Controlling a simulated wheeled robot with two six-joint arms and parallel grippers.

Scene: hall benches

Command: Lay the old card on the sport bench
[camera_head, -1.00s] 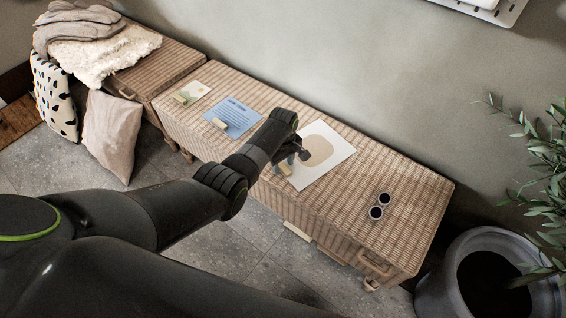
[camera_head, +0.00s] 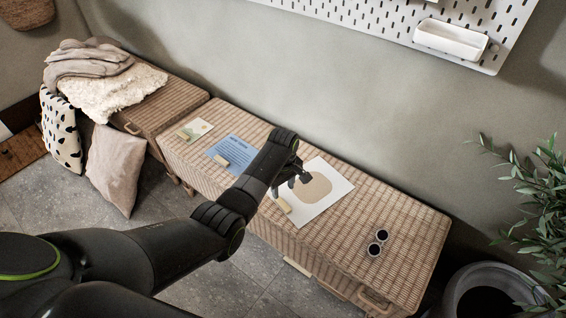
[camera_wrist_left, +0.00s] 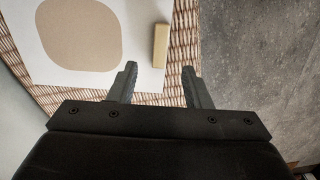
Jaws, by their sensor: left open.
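Three cards lie on the long wicker bench (camera_head: 340,245): a small picture card (camera_head: 199,126), a blue text card (camera_head: 236,152) and a white card with a beige shape (camera_head: 335,199). I cannot tell which is the old card, or whether this is the sport bench. My left gripper (camera_head: 290,179) is open over the white card's near left part. In the left wrist view, the open fingers (camera_wrist_left: 160,78) point at a pale wooden block (camera_wrist_left: 160,45) at the edge of the white card (camera_wrist_left: 110,75); the block is not between the fingertips. My right gripper is out of view.
Round dark-lensed glasses (camera_head: 378,243) lie on the bench's right part, with bare wicker around them. A second wicker bench (camera_head: 178,95) at left carries blankets (camera_head: 115,88). Cushions (camera_head: 114,165) lean against it. A potted plant (camera_head: 535,195) stands at right, a pegboard (camera_head: 390,22) hangs behind.

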